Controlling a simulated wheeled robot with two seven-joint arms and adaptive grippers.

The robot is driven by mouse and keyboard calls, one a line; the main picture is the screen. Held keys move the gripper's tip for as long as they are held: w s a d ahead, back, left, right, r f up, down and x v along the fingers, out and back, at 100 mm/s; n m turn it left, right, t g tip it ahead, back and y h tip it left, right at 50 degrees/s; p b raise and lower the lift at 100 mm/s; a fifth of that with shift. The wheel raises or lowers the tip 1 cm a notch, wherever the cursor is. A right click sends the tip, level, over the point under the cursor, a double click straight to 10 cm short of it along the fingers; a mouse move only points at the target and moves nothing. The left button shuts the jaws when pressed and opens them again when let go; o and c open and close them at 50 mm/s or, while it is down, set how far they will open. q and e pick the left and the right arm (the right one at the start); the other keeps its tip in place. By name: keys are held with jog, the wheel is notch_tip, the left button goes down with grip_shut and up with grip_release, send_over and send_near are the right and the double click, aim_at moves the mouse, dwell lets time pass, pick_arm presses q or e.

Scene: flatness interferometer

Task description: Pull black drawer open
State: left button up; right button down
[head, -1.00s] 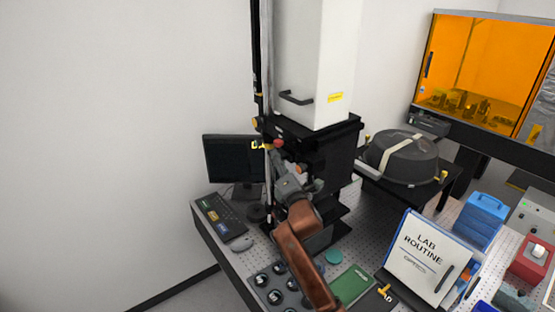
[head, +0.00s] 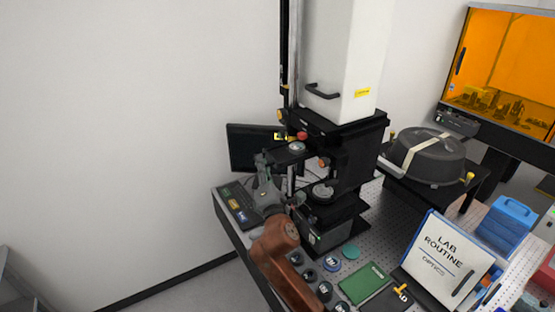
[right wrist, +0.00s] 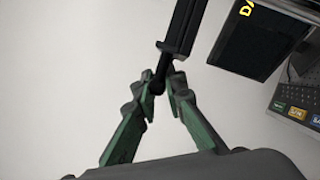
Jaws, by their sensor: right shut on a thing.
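The tall interferometer has a white upper body (head: 345,55) and a black lower frame (head: 345,155). The black drawer (head: 284,153) sticks out of the frame to the left, with a round grey piece on top. In the right wrist view the drawer's dark edge (right wrist: 181,28) ends in a small black knob (right wrist: 159,78). My right gripper (right wrist: 165,88) is shut on this knob. In the head view the right gripper (head: 262,160) is at the drawer's outer end, its fingertips small and partly unclear. My left gripper is not in view.
Several round optics, a green mat (head: 364,283) and a "Lab Routine" binder (head: 446,262) lie or stand at the front right. A strapped black case (head: 425,160) is right of the instrument.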

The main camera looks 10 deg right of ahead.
jog(key=shift+s+a+r, duration=0.15)
jog(key=shift+s+a, duration=0.1)
jog(key=shift+a, duration=0.2)
jog(key=shift+s+a+r, duration=0.1)
jog(key=shift+s+a, duration=0.1)
jog(key=shift+a, duration=0.2)
jog(key=c, duration=2)
grip_release()
jog(key=shift+c, duration=0.2)
jog(key=shift+f, duration=0.1)
jog(key=v, duration=1.2)
jog(key=shift+a+f, duration=0.1)
